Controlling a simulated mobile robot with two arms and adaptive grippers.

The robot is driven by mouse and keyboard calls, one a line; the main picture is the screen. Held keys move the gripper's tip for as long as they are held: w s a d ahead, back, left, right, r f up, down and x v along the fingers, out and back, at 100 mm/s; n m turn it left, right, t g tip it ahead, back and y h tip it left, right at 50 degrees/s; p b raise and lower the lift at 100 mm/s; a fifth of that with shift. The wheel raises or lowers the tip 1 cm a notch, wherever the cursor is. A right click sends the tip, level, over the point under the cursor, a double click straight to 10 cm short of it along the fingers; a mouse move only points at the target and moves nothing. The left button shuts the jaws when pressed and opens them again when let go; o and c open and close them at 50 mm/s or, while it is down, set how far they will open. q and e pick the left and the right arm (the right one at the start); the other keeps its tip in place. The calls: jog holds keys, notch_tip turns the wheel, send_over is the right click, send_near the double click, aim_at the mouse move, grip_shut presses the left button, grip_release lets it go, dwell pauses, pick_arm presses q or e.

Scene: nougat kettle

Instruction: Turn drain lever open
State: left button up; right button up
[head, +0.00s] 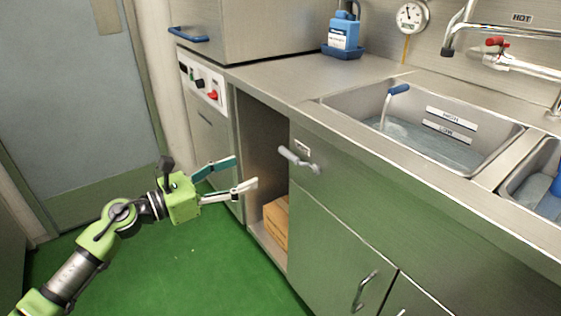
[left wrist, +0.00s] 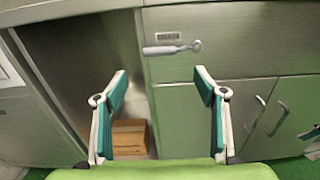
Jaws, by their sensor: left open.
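The drain lever (head: 298,160) is a grey metal handle on the steel front panel below the sink, under a small label. In the left wrist view the lever (left wrist: 172,48) lies roughly level, above and beyond my fingers. My left gripper (head: 247,174) is open and empty, to the left of the lever and apart from it. In the left wrist view the two teal-padded fingers (left wrist: 160,84) stand wide apart with nothing between them. The sink basin (head: 345,101) holds water, with a blue-topped pipe (head: 398,90) standing in it.
An open cabinet bay with a cardboard box (head: 277,222) lies behind my left gripper. A closed door with a bar handle (head: 365,291) is below the lever. A control panel (head: 201,82) is at the left. The green floor (head: 190,260) is clear.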

pick_arm(q)
send_near(286, 154)
jog(key=d, duration=0.1)
jog(key=x, duration=0.6)
jog(key=shift+w, duration=0.3)
jog(key=shift+w+d, duration=0.45)
jog(key=shift+d, duration=0.1)
pick_arm(e)
jog(key=shift+w+a+r+t, duration=0.2)
jog(key=shift+w+r+t, duration=0.1)
jog(key=shift+w, duration=0.35)
jog(key=shift+w+a+r+t, duration=0.2)
jog(key=shift+w+t, duration=0.1)
jog(key=shift+w, duration=0.3)
